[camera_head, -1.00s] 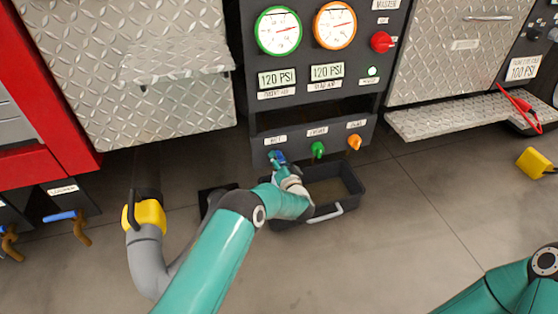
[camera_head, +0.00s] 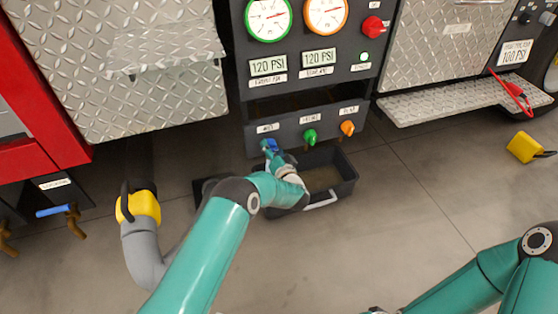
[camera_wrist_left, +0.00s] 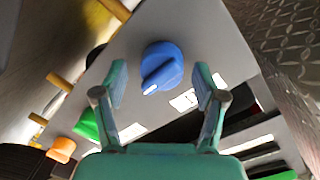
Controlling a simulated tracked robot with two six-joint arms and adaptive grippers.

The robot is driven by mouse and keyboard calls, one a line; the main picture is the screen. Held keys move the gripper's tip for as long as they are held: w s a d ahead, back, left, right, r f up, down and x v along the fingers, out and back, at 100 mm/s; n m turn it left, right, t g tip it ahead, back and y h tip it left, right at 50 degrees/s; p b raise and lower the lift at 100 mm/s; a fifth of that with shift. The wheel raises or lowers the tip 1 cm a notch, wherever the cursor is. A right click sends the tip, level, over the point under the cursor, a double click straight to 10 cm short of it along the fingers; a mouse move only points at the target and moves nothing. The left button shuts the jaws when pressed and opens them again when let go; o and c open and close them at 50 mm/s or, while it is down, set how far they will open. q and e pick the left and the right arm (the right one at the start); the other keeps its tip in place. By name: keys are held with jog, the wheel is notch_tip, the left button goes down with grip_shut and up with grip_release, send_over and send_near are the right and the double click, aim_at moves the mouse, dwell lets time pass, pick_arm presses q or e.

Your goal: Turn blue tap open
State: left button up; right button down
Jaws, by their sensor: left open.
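The blue tap, a round knob with a white-marked grip, sits on the dark panel below the gauges; it shows in the head view (camera_head: 268,144) and in the left wrist view (camera_wrist_left: 162,66). My left gripper (camera_head: 273,151) is at the knob. In the left wrist view the fingers of my left gripper (camera_wrist_left: 160,79) are open, one on each side of the knob, with a visible gap to it. Of my right arm, links show at the lower right of the head view; its gripper cannot be made out.
A green knob (camera_head: 309,137) and an orange knob (camera_head: 347,128) sit to the right on the same panel. A black tray (camera_head: 346,180) stands on the floor below. A tap with a blue lever (camera_head: 55,211) is at far left. A yellow-collared grey pipe (camera_head: 140,245) stands nearby.

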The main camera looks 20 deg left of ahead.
pick_arm(q)
jog(key=f+v, duration=0.1)
jog(key=v, duration=1)
jog(key=shift+r, duration=0.45)
jog(key=shift+s, duration=0.15)
